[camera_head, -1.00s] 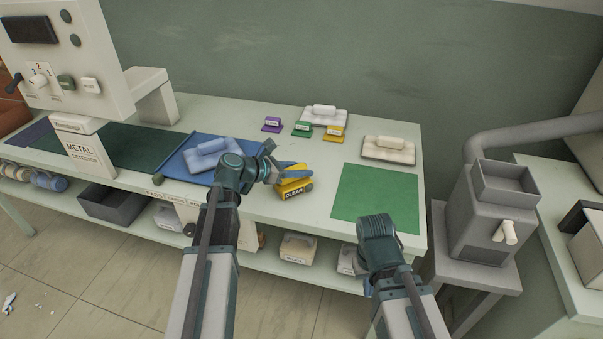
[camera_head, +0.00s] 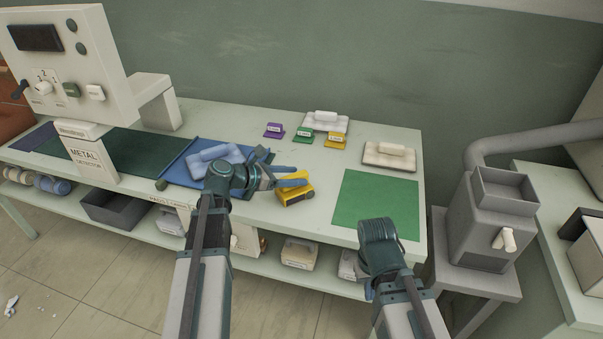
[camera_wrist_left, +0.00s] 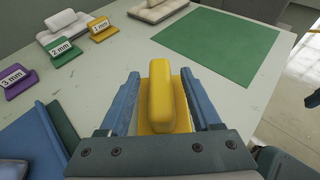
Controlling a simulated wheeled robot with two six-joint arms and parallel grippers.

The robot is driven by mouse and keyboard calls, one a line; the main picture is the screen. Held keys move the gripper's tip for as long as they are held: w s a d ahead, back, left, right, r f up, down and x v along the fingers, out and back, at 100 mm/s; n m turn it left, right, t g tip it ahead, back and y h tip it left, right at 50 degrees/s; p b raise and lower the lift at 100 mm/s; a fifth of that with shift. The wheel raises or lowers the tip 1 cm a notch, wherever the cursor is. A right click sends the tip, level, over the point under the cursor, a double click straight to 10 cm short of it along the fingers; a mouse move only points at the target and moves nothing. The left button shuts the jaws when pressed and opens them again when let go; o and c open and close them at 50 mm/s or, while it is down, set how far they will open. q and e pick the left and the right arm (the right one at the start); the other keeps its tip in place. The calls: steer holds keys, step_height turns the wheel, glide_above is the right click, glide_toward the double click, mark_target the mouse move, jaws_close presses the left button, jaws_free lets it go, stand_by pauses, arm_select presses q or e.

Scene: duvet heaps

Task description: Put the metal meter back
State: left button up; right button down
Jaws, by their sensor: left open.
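A yellow block with a raised handle (camera_head: 298,193) sits on the table just in front of my left gripper (camera_head: 285,172). In the left wrist view, the handle (camera_wrist_left: 162,95) stands between the two blue fingers of my left gripper (camera_wrist_left: 167,92), which are open with a gap on each side. A dark patch shows on the block's front face, but its label is not readable now. I cannot tell for sure whether this block is the metal meter. My right gripper (camera_head: 378,235) hangs at the table's front edge; its fingers are hidden.
The metal detector (camera_head: 85,155) stands at the left over a dark belt. Purple (camera_head: 273,130), green (camera_head: 304,134) and yellow (camera_head: 337,139) labelled blocks stand behind. The green mat (camera_head: 375,205) is bare.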

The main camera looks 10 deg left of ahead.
arm_select(q)
steer(key=p+v, duration=0.2)
steer(key=v, duration=0.6)
steer(key=shift+s+a+p, duration=0.15)
steer(key=shift+s+p, duration=0.1)
steer(key=shift+p, duration=0.1)
steer(key=shift+r, duration=0.15)
